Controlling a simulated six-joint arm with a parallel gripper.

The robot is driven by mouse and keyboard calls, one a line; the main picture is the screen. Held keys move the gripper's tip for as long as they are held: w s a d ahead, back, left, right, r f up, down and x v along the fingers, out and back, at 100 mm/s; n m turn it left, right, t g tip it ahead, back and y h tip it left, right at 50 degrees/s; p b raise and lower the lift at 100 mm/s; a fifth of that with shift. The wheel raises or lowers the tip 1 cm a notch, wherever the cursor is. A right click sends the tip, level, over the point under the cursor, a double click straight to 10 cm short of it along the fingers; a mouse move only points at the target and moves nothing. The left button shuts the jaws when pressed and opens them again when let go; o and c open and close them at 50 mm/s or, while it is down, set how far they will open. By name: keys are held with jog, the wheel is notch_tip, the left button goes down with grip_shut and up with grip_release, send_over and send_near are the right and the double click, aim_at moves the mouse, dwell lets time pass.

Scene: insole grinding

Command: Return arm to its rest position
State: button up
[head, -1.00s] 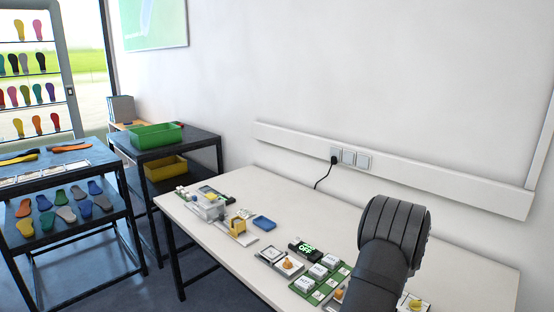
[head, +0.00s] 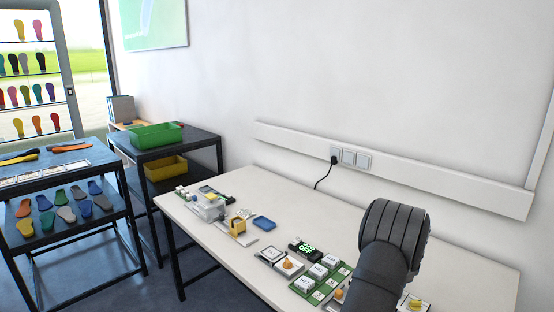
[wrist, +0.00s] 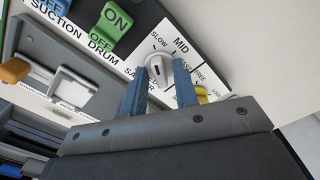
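My gripper (wrist: 160,85) shows in the wrist view as two blue fingers set apart with nothing held between them. It is open. I cannot tell whether a finger touches the knob. In the head view my dark arm links (head: 394,240) stand at the lower right, and my gripper is not visible there.
The wrist view shows a green ON switch (wrist: 112,22), a blue switch (wrist: 54,7) and an orange part (wrist: 14,70). In the head view, a white table (head: 330,215) holds small devices. Dark shelving with a green bin (head: 155,136) stands left; insoles (head: 65,214) lie further left.

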jog(key=shift+c, duration=0.2)
grip_shut()
jog(key=shift+o, duration=0.2)
grip_release()
jog(key=shift+r, duration=0.1)
jog(key=shift+r, duration=3.5)
jog(key=shift+f, duration=0.1)
jog(key=shift+f, duration=3.55)
